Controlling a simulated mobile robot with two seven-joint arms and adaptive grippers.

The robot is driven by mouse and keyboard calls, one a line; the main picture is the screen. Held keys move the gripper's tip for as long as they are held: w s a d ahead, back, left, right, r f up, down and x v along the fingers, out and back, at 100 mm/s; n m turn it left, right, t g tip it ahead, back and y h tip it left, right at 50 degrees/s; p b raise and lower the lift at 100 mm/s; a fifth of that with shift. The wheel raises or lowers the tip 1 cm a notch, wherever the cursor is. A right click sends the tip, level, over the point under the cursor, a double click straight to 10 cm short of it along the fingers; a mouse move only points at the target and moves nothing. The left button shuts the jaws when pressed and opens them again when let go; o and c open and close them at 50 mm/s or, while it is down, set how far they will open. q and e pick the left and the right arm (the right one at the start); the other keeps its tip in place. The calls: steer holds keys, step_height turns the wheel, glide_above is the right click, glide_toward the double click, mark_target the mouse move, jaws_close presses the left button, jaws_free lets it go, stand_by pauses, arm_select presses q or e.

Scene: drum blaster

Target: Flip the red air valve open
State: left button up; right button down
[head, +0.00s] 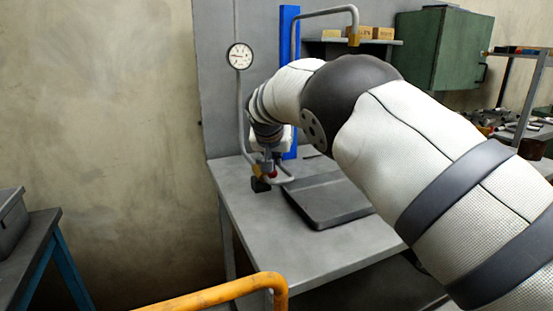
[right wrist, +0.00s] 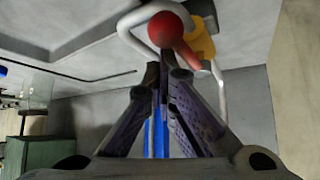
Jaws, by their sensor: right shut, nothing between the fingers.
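The red air valve handle (right wrist: 165,29) has a round knob and a short red lever on a yellow valve body (right wrist: 203,44), in the right wrist view. In the head view the red handle (head: 272,175) is a small spot beside the yellow body (head: 257,171), low on the pipe above the bench. My right gripper (right wrist: 164,68) is shut and empty. Its fingertips are right beside the red lever and knob; I cannot tell whether they touch. In the head view the right gripper (head: 268,162) is small and partly hidden by my wrist. My left gripper is not in view.
A pressure gauge (head: 240,56) sits on the pipe above the valve. A dark flat pad (head: 328,200) lies on the grey bench (head: 240,195). A blue post (head: 288,30) stands behind. An orange rail (head: 225,292) crosses the front. A green cabinet (head: 440,48) hangs at back right.

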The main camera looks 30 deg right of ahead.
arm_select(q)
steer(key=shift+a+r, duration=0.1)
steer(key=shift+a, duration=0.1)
arm_select(e)
steer(key=shift+a+f, duration=0.15)
steer(key=shift+a, duration=0.3)
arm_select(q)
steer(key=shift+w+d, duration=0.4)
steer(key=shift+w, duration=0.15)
arm_select(e)
step_height(320, 180, up, 8)
steer(key=a, duration=0.2)
steer(key=shift+a+r, duration=0.2)
steer(key=shift+r, duration=0.05)
